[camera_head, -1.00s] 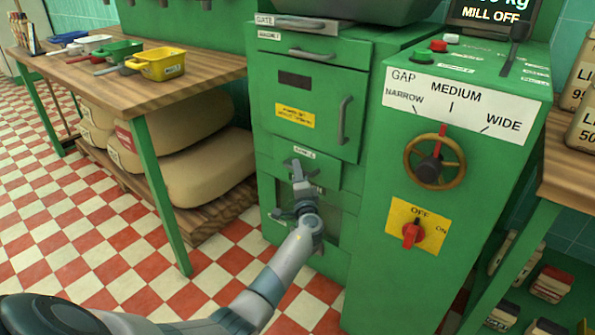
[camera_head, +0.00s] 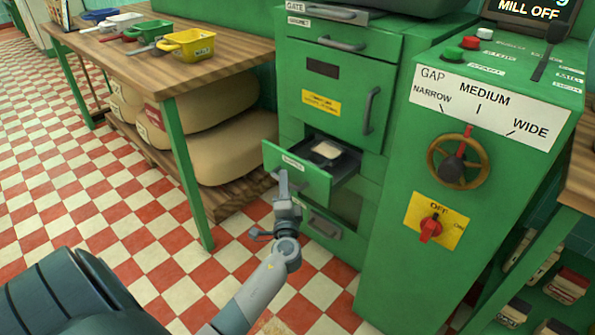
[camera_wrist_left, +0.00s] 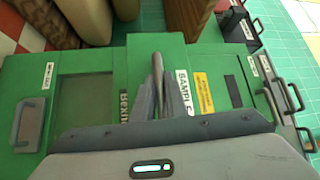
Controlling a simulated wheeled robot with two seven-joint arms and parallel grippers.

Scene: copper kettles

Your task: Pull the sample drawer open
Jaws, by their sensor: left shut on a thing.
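The sample drawer (camera_head: 315,181) stands partly out of the green mill cabinet (camera_head: 300,118). Its dark inside shows, with a small pale thing (camera_head: 326,150) in it. My left gripper (camera_head: 283,182) is at the drawer's front, shut on the drawer handle. In the left wrist view the gripper (camera_wrist_left: 160,102) has its two fingers on either side of the grey handle (camera_wrist_left: 157,72), next to the SAMPLE label (camera_wrist_left: 183,92). The fingers hide part of the handle in the head view. My right gripper is not in view.
A lower drawer handle (camera_head: 325,228) lies just below the sample drawer. A wooden table (camera_head: 120,72) with scoops and sacks under it stands left. The control cabinet (camera_head: 395,245) with its hand wheel (camera_head: 458,160) stands right. Checkered floor (camera_head: 150,250) in front is clear.

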